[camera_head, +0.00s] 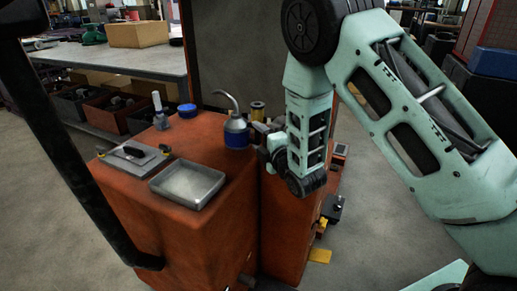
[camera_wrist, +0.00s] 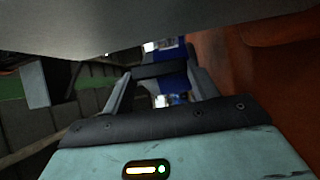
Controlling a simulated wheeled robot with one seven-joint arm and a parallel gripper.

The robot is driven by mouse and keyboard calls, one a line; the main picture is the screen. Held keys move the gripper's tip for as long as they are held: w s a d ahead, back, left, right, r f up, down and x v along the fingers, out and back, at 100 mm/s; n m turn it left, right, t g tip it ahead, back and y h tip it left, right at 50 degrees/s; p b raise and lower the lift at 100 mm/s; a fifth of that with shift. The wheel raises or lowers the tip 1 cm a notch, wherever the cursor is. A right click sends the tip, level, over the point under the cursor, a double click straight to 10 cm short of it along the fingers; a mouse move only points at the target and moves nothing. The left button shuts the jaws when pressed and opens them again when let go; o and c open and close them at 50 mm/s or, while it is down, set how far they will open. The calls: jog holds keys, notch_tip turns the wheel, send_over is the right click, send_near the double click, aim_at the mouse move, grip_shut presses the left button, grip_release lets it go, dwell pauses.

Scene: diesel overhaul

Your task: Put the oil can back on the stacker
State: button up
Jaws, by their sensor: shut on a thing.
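The oil can (camera_head: 237,132) has a grey cone top, a curved spout and a blue body. It stands upright at the back right of the orange stacker's top (camera_head: 215,160), near the edge. I cannot tell whether its base touches the surface. My gripper (camera_head: 256,133) reaches in from the right and is shut on the can's side. In the wrist view the fingers (camera_wrist: 160,88) show with something blue (camera_wrist: 174,62) between and beyond them. A large grey surface fills the top of that view and hides much.
On the stacker top are a shallow metal tray (camera_head: 188,184), a grey block with a dark tool (camera_head: 134,157), a blue lid (camera_head: 187,110) and a small grey bottle (camera_head: 160,112). A brass spool (camera_head: 257,111) stands close behind the can. A dark upright panel (camera_head: 238,50) rises behind.

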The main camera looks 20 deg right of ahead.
jog(key=shift+f, duration=1.6)
jog(key=shift+f, duration=0.1)
jog(key=o, duration=1.1)
jog(key=shift+f, duration=0.1)
